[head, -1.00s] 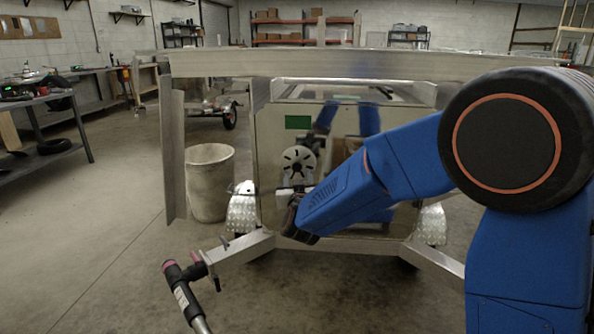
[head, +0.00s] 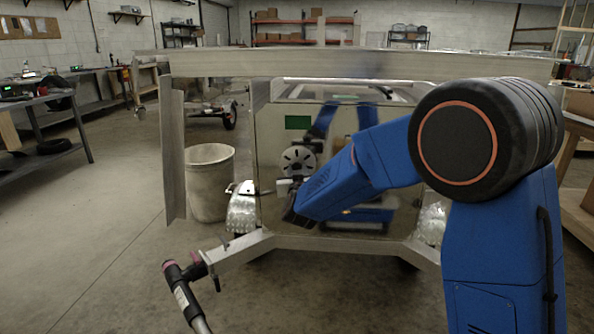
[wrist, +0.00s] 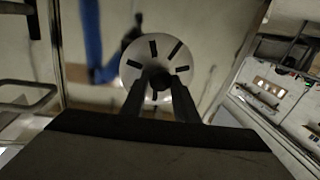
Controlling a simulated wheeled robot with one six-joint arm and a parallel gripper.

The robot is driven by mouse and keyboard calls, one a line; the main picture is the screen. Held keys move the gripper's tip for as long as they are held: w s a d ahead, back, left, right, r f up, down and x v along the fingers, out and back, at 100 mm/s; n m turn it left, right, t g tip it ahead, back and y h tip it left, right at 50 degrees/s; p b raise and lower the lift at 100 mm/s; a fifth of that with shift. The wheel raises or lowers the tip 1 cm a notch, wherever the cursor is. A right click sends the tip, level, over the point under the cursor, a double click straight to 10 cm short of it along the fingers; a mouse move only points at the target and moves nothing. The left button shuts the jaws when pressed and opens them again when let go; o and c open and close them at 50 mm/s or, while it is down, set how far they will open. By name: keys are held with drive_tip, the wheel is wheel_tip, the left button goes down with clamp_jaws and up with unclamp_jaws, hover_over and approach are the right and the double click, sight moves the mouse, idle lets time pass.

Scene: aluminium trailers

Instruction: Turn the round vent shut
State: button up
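The round vent (head: 298,158) is a pale metal disc with dark slots, on the shiny front panel of the trailer (head: 270,185). In the wrist view the vent (wrist: 150,62) fills the upper middle, and its slots show dark. A dark central knob (wrist: 158,80) stands out from it. My gripper (wrist: 160,88) points at the vent. Its two fingers are apart, one on each side of the knob in the picture; I cannot tell whether they touch it. In the head view my gripper (head: 286,187) is just below the disc, partly hidden by my wrist.
A metal beam (head: 340,64) crosses above the panel. The trailer's drawbar (head: 240,247) and a coupling (head: 185,285) extend at the front left. A grey bin (head: 210,185) stands left. A wooden shelf (head: 578,185) is at the right. The left floor is clear.

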drive_tip(key=shift+m, duration=0.4)
drive_tip(key=m+t, duration=0.1)
drive_tip(key=m, duration=0.5)
drive_tip(key=shift+f+h, duration=0.1)
drive_tip(key=shift+h, duration=0.2)
drive_tip(key=m, duration=0.3)
drive_tip(key=shift+m+t, duration=0.3)
drive_tip(key=shift+m, duration=0.1)
drive_tip(key=shift+f+m+h, duration=0.1)
drive_tip(key=shift+m+h, duration=0.5)
drive_tip(key=shift+m, duration=1.3)
drive_tip(key=o, duration=1)
drive_tip(key=shift+o, duration=0.2)
drive_tip(key=s+f, duration=0.2)
drive_tip(key=s, duration=1.5)
drive_tip(key=shift+s+d+f, duration=0.15)
drive_tip(key=shift+d+f, duration=0.05)
